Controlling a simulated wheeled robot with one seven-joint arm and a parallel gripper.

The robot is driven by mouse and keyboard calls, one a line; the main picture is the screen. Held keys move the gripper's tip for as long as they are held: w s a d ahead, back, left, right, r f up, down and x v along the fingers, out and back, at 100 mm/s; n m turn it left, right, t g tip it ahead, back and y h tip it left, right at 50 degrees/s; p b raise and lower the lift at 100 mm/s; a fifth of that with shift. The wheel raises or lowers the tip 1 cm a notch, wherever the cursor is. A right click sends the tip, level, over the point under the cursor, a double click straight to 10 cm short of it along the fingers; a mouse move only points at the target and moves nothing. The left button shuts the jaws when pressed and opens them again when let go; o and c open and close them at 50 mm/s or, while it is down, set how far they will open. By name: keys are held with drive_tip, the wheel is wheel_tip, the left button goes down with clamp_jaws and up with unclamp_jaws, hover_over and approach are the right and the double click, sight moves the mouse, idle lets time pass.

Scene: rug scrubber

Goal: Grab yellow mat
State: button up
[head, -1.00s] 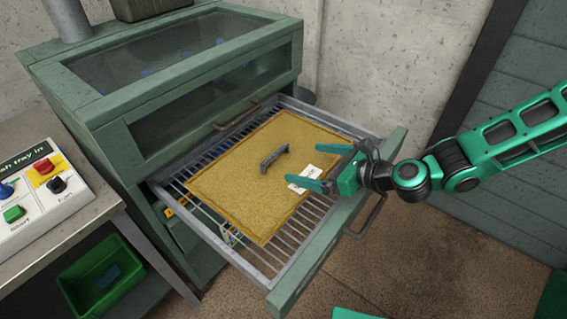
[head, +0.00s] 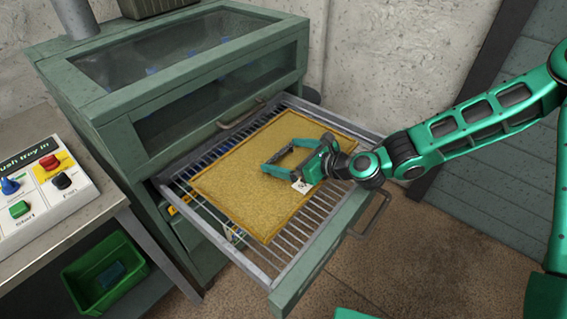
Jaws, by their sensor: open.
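The yellow mat (head: 230,186) lies flat on the wire rack of the pulled-out drawer. My gripper (head: 279,157) is open over the mat, reaching in from the right. A white tag (head: 301,187) on the mat is partly covered by my gripper.
The drawer (head: 318,262) extends from the green scrubber cabinet (head: 118,128), with a front handle (head: 375,214) on its outer face. A control panel (head: 40,195) sits on a bench at left. A green bin (head: 104,272) stands below.

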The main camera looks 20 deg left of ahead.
drive_tip(key=c, duration=1.1)
drive_tip(key=shift+r, duration=0.1)
